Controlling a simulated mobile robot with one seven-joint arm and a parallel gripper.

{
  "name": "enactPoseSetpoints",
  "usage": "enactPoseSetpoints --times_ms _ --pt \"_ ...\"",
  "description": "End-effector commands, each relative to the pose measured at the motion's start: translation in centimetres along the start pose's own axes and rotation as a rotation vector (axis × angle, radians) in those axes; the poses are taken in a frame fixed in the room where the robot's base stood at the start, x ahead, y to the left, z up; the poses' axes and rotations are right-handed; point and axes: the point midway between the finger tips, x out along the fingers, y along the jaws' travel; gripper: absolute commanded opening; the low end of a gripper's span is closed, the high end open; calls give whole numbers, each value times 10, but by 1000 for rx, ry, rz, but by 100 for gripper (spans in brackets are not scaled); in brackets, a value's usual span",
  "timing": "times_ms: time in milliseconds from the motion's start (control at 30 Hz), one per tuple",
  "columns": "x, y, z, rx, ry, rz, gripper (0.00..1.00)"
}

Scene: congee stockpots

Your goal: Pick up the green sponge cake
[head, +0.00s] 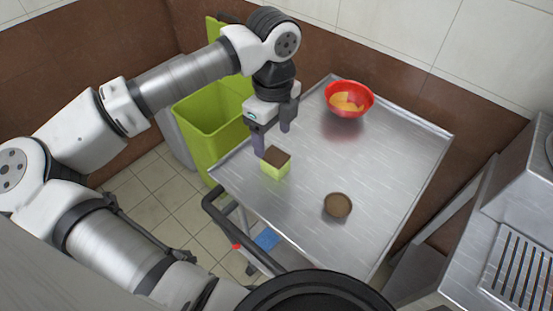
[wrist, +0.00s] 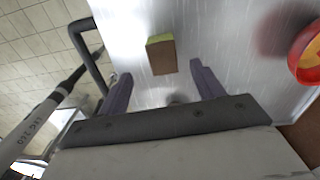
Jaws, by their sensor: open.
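The green sponge cake (head: 275,163) is a small block with light green sides and a brown top. It sits on the steel table near the left edge. My gripper (head: 272,143) is open and empty, just behind and above the cake in the head view. In the wrist view the cake (wrist: 161,54) lies ahead of the two purple-grey fingers, and the gap between the fingertips (wrist: 161,70) is in line with it. No finger clearly touches it.
The steel table (head: 380,150) also holds a red bowl (head: 349,98) with yellow pieces at the back and a round brown item (head: 337,205) at the front right. A green bin (head: 208,125) stands left of the table. The table's middle is clear.

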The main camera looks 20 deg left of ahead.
Motion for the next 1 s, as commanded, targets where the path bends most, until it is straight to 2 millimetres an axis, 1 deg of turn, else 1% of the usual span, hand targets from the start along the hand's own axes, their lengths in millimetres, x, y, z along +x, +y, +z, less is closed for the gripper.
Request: enactPoseSetpoints --times_ms 100,200,433,567,600,700,800,967,1000 --pt "19 0 -1 1 4 -1 67" --pt "30 0 -1 2 3 -1 67" --pt "45 -1 2 3 5 -3 67" --pt "63 -3 6 3 7 -2 67" --pt "70 -3 6 3 6 -2 67" --pt "82 -3 6 4 5 -3 67" --pt "87 -3 6 4 3 -4 67" --pt "88 -3 6 5 2 -4 67" --pt "88 -3 6 5 2 -4 65"
